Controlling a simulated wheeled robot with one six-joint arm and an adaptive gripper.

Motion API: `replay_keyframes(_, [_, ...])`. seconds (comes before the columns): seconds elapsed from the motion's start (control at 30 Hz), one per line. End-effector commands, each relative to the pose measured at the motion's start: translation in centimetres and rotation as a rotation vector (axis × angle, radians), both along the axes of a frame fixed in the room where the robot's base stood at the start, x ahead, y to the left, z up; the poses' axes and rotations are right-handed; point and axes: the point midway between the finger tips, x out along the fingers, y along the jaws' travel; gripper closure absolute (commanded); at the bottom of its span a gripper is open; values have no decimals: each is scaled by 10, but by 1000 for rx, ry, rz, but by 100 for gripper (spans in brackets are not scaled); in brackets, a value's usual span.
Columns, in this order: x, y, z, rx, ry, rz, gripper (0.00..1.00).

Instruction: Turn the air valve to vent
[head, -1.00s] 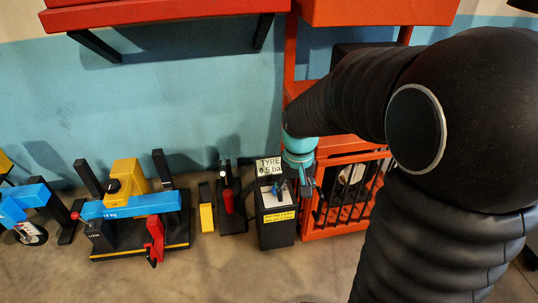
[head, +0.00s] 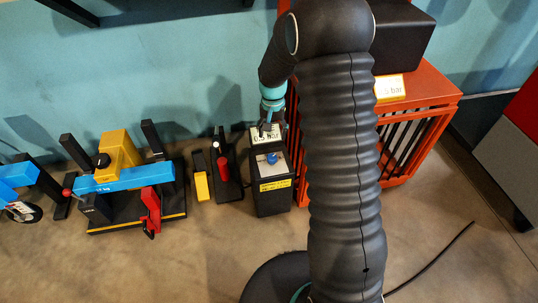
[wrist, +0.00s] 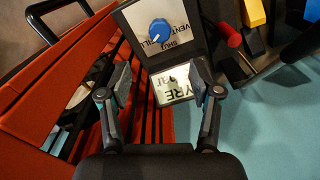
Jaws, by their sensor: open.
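The air valve is a blue knob (head: 271,158) on the light top plate of a black box (head: 272,197). In the wrist view the knob (wrist: 160,30) carries a pale mark toward the lower left, on the side of the FILL lettering. The plate (wrist: 184,38) also reads VENT and SHUT. My gripper (head: 268,125) is over the back of the box, by the sign. In the wrist view my gripper (wrist: 160,93) is open and empty, its fingers either side of the TYRE sign (wrist: 172,88). The knob lies beyond the fingertips, apart from them.
An orange barred cage (head: 425,120) stands right of the box; its bars (wrist: 55,85) fill the wrist view's left. A red-handled lever (head: 222,168) and a yellow block (head: 201,186) stand left, beside a blue-and-yellow device (head: 125,180). Open floor lies in front.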

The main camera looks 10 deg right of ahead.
Motion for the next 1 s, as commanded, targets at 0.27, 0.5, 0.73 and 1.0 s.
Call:
replay_keyframes(0.27, [-1, 1, -53, 0, 5, 2, 36])
replay_keyframes(0.5, [-1, 1, -94, 1, 4, 3, 36])
replay_keyframes(0.73, [-1, 2, -116, 0, 2, 4, 36])
replay_keyframes(1.0, [-1, 2, -120, 0, 1, 5, 36])
